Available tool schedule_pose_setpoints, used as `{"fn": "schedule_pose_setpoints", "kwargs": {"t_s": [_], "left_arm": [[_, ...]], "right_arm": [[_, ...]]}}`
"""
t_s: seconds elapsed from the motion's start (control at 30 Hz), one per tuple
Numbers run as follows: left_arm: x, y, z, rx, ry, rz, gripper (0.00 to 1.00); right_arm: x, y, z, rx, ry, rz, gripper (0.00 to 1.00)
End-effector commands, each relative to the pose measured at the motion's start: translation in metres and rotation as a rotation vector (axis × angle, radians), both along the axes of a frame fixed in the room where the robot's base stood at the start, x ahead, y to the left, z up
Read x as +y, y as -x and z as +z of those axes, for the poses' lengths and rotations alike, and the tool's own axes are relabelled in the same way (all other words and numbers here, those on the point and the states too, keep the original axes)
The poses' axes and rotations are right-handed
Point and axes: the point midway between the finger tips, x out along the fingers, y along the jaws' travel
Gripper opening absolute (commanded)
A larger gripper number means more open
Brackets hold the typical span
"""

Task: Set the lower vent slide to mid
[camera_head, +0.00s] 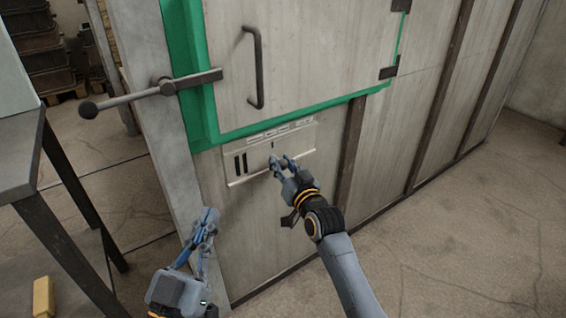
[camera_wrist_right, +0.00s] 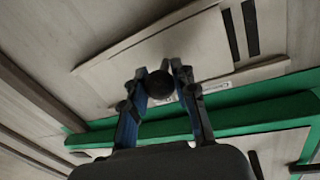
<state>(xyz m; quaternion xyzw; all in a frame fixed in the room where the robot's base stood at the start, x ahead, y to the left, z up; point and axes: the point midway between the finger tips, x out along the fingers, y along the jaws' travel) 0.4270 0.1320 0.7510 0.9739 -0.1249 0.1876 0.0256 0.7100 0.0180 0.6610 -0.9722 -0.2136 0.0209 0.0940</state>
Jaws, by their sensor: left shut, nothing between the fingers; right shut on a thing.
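The lower vent (camera_head: 236,181) is a pale framed panel low on the furnace wall, under the green door frame. Two dark slots (camera_head: 241,163) are open at its left; a flat slide plate (camera_head: 262,158) covers the part right of them. My right gripper (camera_head: 279,162) is at the plate, shut on its round dark knob (camera_wrist_right: 160,84), which shows between the fingertips (camera_wrist_right: 158,72) in the right wrist view. The plate (camera_wrist_right: 185,50) and slots (camera_wrist_right: 240,30) show there too. My left gripper (camera_head: 209,216) is shut and empty, lower left of the vent.
Above the vent is a closed door (camera_head: 310,60) with a dark handle (camera_head: 257,70) and a latch lever (camera_head: 150,91) sticking out to the left. A grey table (camera_head: 20,165) stands at the left. A yellow block (camera_head: 43,297) is at lower left. The floor at right is clear.

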Motion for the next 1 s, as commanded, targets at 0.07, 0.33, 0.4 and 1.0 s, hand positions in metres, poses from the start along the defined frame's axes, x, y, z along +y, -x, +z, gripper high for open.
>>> {"fn": "schedule_pose_setpoints", "kwargs": {"t_s": [0.07, 0.33, 0.4, 1.0], "left_arm": [[0.000, 0.000, 0.000, -0.001, 0.000, 0.000, 0.00], [0.000, 0.000, 0.000, -0.003, 0.001, 0.000, 0.00], [0.000, 0.000, 0.000, -0.003, 0.001, 0.000, 0.00], [0.000, 0.000, 0.001, -0.004, 0.001, 0.000, 0.00]], "right_arm": [[0.000, 0.000, -0.002, 0.003, 0.001, 0.001, 0.00], [0.000, 0.000, -0.001, 0.002, 0.001, -0.001, 0.52], [0.000, 0.000, -0.001, 0.001, 0.000, -0.001, 0.52], [-0.023, 0.047, -0.002, 0.001, 0.000, -0.001, 0.52]]}}
